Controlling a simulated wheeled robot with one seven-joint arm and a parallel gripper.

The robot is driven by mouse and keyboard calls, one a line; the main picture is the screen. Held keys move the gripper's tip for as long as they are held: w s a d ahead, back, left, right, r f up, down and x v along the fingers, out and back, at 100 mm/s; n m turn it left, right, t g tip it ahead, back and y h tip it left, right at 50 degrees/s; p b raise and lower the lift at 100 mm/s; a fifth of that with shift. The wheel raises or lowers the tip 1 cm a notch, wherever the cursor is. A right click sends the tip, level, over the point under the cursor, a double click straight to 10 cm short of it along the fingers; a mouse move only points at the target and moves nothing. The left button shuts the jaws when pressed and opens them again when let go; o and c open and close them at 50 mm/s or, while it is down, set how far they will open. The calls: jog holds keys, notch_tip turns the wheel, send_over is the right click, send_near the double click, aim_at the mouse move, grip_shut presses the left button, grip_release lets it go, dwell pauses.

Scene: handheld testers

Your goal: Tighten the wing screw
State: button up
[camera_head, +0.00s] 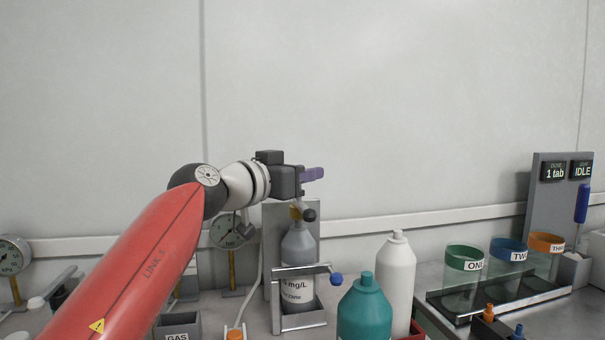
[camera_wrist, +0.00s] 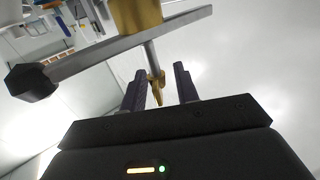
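My gripper (camera_head: 313,174) is at the end of the raised arm, above a grey labelled cylinder (camera_head: 298,250) in a metal stand. In the wrist view its two dark fingers (camera_wrist: 160,72) are apart, and it is open. A small brass, wing-like piece (camera_wrist: 157,88) on a thin shaft shows in the gap between them, not gripped. In the head view a brass fitting (camera_head: 296,212) with a black knob (camera_head: 309,215) tops the cylinder, below the fingers. I cannot tell for sure which part is the wing screw.
A grey bar (camera_wrist: 110,52) with a black knob crosses the wrist view close to the fingers. A teal bottle (camera_head: 365,312) and a white bottle (camera_head: 397,280) stand right of the cylinder. A gauge (camera_head: 228,231) stands behind on the left. The wall above is clear.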

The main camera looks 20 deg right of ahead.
jog(key=v, duration=0.7)
jog(key=shift+a+b, duration=0.3)
jog(key=shift+s, duration=0.1)
